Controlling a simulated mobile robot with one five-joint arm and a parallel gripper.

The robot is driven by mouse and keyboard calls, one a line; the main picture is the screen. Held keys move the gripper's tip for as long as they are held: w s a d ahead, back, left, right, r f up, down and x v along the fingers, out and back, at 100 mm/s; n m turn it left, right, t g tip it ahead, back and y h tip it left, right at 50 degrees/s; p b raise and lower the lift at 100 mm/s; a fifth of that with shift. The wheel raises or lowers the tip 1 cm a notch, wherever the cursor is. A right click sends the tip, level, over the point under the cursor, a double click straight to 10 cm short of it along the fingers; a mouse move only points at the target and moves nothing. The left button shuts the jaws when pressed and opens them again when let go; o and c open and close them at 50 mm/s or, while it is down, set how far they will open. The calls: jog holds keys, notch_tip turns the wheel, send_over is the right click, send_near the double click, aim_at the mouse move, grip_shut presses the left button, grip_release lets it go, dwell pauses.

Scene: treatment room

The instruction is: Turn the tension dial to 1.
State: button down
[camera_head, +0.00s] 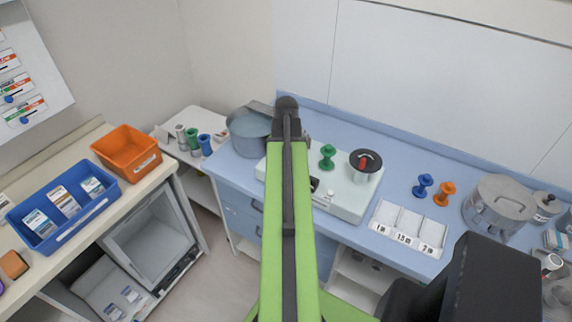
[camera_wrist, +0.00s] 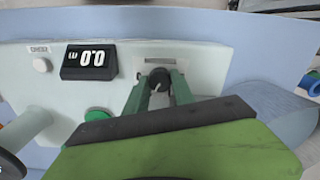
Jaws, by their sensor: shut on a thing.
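The tension dial is a small black knob (camera_wrist: 159,76) on the top of a pale instrument (camera_head: 348,201). In the wrist view, the green fingers of my gripper (camera_wrist: 160,84) stand on either side of the knob and are shut on it. A pale slot or label lies just beyond the knob, but no scale numbers are readable, so I cannot tell its setting. A black display (camera_wrist: 89,62) beside it appears upside down and seems to read 0.0. In the head view my arm hides the knob and the fingertips.
On the instrument stand a green spool (camera_head: 327,156) and a post with a black, red-marked top (camera_head: 365,160). A grey-blue pot (camera_head: 250,135) is to the left. To the right are a blue spool (camera_head: 422,186), an orange spool (camera_head: 444,193), a labelled white tray (camera_head: 409,229) and a steel pot (camera_head: 499,207).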

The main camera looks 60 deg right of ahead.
jog(key=n, duration=0.5)
jog(key=shift+n, duration=0.4)
jog(key=n, duration=0.5)
jog(key=shift+n, duration=0.4)
dwell(0.4)
jog(key=c, duration=1.1)
grip_release()
jog(key=shift+o, duration=0.2)
